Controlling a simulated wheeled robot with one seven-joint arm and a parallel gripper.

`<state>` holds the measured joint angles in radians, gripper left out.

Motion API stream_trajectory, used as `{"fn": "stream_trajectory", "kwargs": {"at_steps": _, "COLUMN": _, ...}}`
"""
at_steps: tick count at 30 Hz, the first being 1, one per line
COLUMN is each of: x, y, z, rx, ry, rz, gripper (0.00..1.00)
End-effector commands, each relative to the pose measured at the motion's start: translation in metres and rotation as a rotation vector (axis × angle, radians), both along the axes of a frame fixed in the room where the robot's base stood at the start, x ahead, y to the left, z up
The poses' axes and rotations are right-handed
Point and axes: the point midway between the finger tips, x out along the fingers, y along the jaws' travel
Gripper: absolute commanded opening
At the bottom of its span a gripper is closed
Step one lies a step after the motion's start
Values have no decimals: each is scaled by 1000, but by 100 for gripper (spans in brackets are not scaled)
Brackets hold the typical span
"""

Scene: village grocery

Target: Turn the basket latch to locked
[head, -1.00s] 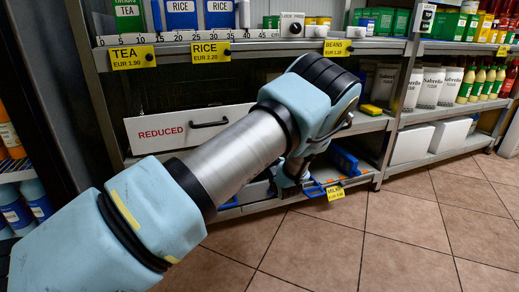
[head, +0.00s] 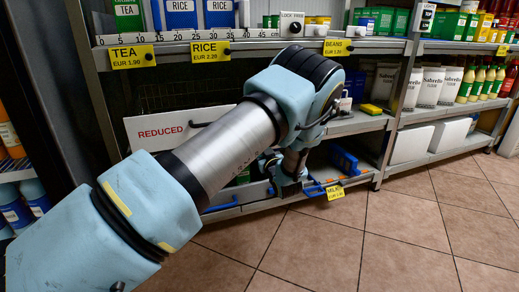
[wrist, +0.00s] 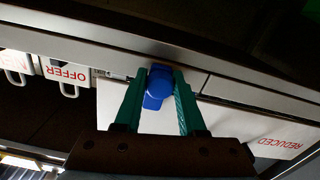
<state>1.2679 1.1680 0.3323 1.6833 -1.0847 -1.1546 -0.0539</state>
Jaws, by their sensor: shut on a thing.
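The blue latch (wrist: 157,85) shows in the wrist view as a small blue handle on a pale metal rail (wrist: 215,86). The two green fingers of my gripper (wrist: 160,90) stand on either side of it and are shut on it. In the head view my gripper (head: 289,184) is low, at the front edge of the bottom shelf. The latch is hidden there behind my gripper and arm. I cannot read a lock mark beside the latch.
A white REDUCED panel (head: 170,128) is behind my arm; it also shows in the wrist view (wrist: 277,135). Blue pieces (head: 344,160) and a yellow price tag (head: 335,193) are right of my gripper. The tiled floor (head: 420,235) is clear.

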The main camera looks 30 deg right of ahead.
Motion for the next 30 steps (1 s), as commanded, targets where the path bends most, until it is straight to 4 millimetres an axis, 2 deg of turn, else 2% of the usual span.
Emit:
{"fn": "stream_trajectory", "kwargs": {"at_steps": 1, "x": -1, "y": 0, "z": -1, "rx": -1, "ry": 2, "rz": -1, "gripper": 0}}
{"fn": "stream_trajectory", "kwargs": {"at_steps": 2, "x": -1, "y": 0, "z": -1, "rx": -1, "ry": 2, "rz": -1, "gripper": 42}}
{"fn": "stream_trajectory", "kwargs": {"at_steps": 9, "x": 0, "y": 0, "z": 0, "rx": 0, "ry": 1, "rz": 0, "gripper": 69}}
{"fn": "stream_trajectory", "kwargs": {"at_steps": 17, "x": -1, "y": 0, "z": 0, "rx": 0, "ry": 1, "rz": 0, "gripper": 70}}
{"fn": "stream_trajectory", "kwargs": {"at_steps": 20, "x": -7, "y": 0, "z": 1, "rx": 0, "ry": 1, "rz": 0, "gripper": 70}}
{"fn": "stream_trajectory", "kwargs": {"at_steps": 23, "x": -21, "y": 2, "z": 2, "rx": 1, "ry": 3, "rz": -1, "gripper": 70}}
{"fn": "stream_trajectory", "kwargs": {"at_steps": 30, "x": -69, "y": 8, "z": 2, "rx": 1, "ry": 2, "rz": -2, "gripper": 70}}
